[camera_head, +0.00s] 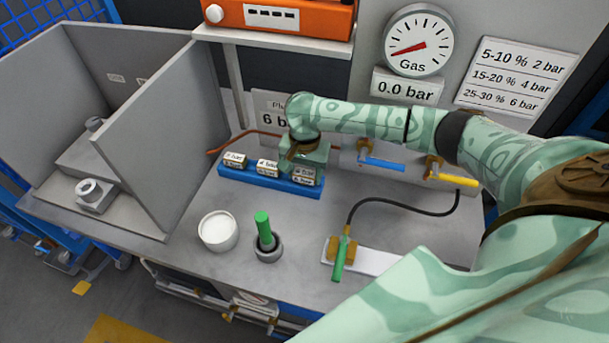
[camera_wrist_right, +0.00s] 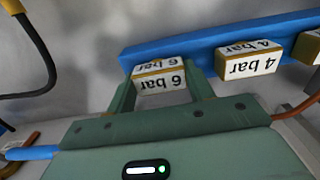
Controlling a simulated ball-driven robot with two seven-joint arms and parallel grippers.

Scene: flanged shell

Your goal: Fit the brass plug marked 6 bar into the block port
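The plug marked 6 bar (camera_wrist_right: 160,82), white-labelled with a brass-coloured edge, sits at the end of the blue rack (camera_head: 240,178). My right gripper (camera_head: 305,172) reaches down over that end in the head view. In the right wrist view its two green fingers (camera_wrist_right: 160,92) stand on either side of the plug; whether they press on it I cannot tell. A grey block with a round raised port (camera_head: 92,193) stands at the left, by the partitioned booth; I see no marking naming it the block port. My left gripper is not in view.
Other labelled plugs (camera_head: 234,161) share the rack. A white round tub (camera_head: 218,231) and a dark cup with a green-handled tool (camera_head: 265,235) stand in front. A grey partition (camera_head: 165,135) rises between rack and grey block. A green-handled valve (camera_head: 341,258) is at right.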

